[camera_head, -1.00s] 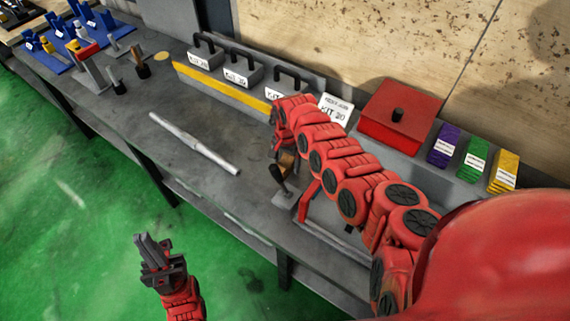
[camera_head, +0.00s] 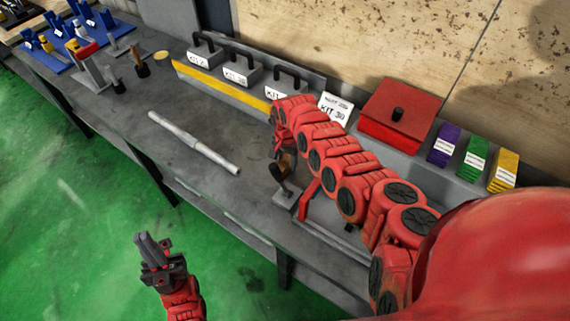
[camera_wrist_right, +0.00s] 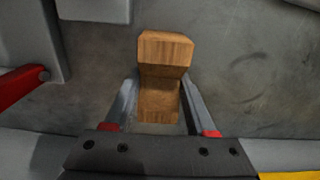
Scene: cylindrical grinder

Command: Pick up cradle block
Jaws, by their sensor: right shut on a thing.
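The cradle block (camera_wrist_right: 162,52) is a light brown wooden piece with a notched step, seen in the right wrist view above the grey bench. My right gripper (camera_wrist_right: 158,104) is shut on it, with a finger at each side of its lower part. In the head view a small brown part of the block (camera_head: 287,163) shows below my right arm, which hides much of the gripper. My left gripper (camera_head: 150,248) hangs over the green floor in front of the bench, away from the block. Its dark fingers look close together, but the gap is unclear.
A long metal shaft (camera_head: 193,143) lies on the bench left of my right arm. Kit boxes with black handles (camera_head: 240,70) stand behind a yellow-edged rail. A red lidded box (camera_head: 398,108) and coloured stacks (camera_head: 474,158) are at the back right. Blue stands (camera_head: 68,50) are far left.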

